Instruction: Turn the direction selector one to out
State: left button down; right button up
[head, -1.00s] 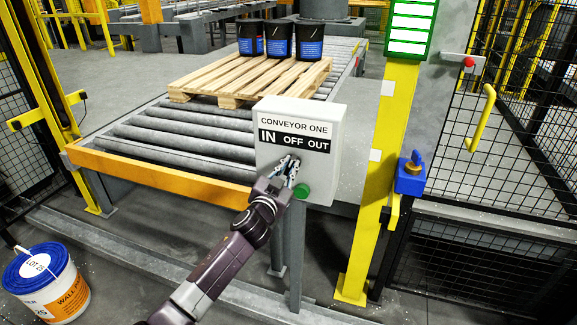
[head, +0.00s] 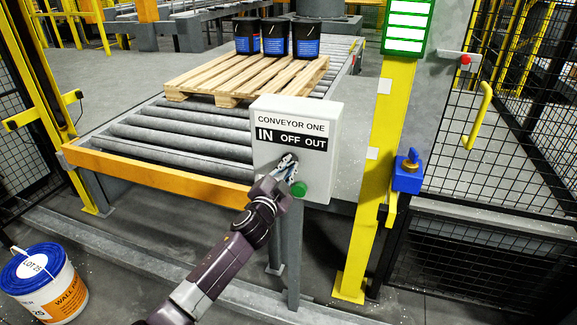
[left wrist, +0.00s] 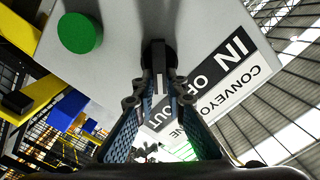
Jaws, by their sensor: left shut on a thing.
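The grey control box (head: 318,180) labelled CONVEYOR ONE stands in the middle of the head view, with IN, OFF and OUT in a row on a black strip (head: 291,139). My left gripper (head: 286,162) is at the box face, below that strip. In the left wrist view, the black direction selector (left wrist: 158,55) stands out from the box face. My left gripper (left wrist: 158,100) is shut on it, with a finger on each side. The fingers hide most of the selector in the head view, so I cannot tell its setting. My right gripper is not in view.
A green button (head: 299,189) sits close by my left gripper, low on the box. A wooden pallet (head: 215,82) with black pails (head: 275,38) is on the roller conveyor (head: 180,135) behind. A yellow post (head: 365,215) with a blue key box (head: 407,176) stands right.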

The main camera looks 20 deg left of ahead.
pick_arm(q)
jog(key=c, duration=2)
grip_release()
jog(key=shift+o, duration=0.2)
jog(key=s, duration=1.2)
jog(key=shift+a, duration=0.2)
jog(key=shift+f, duration=0.15)
